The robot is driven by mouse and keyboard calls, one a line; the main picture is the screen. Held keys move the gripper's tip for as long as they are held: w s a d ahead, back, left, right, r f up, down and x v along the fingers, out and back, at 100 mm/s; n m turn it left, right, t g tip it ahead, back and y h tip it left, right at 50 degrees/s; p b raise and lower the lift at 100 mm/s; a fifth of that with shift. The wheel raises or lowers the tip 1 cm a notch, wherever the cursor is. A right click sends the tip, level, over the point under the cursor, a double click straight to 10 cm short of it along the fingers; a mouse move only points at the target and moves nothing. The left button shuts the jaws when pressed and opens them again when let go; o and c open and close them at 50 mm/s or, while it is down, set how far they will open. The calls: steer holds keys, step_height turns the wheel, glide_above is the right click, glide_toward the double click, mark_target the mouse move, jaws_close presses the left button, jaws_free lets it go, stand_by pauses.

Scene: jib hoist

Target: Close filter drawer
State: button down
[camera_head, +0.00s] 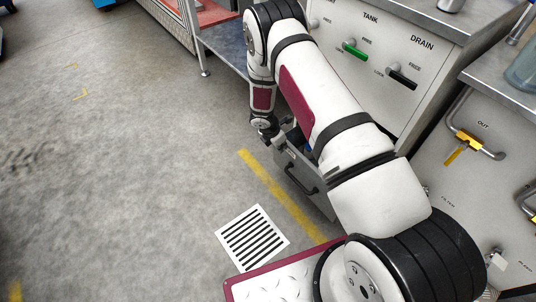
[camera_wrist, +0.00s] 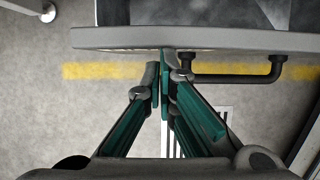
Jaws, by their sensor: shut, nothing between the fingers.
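The filter drawer (camera_head: 317,196) is a grey box front with a dark bar handle (camera_head: 299,182), low at the cabinet and standing out from it. My arm hides much of the drawer in the head view. In the wrist view the drawer's front edge (camera_wrist: 250,39) crosses the top, with its dark inside beyond, and the handle (camera_wrist: 232,78) sits right of my fingers. My gripper (camera_wrist: 164,78) is shut and empty, on the outer side of the front, left of the handle. Its tips meet the edge in the picture; I cannot tell if they touch. It is also at the drawer's far left corner (camera_head: 269,134).
The cabinet (camera_head: 410,40) carries a green tank lever (camera_head: 355,50) and a black drain lever (camera_head: 403,79). A yellow line (camera_head: 275,187) and a striped floor plate (camera_head: 252,238) lie before the drawer. The floor at left is clear.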

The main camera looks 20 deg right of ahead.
steer(key=w+d, duration=0.2)
steer(key=d, duration=0.4)
steer(key=shift+d, duration=0.25)
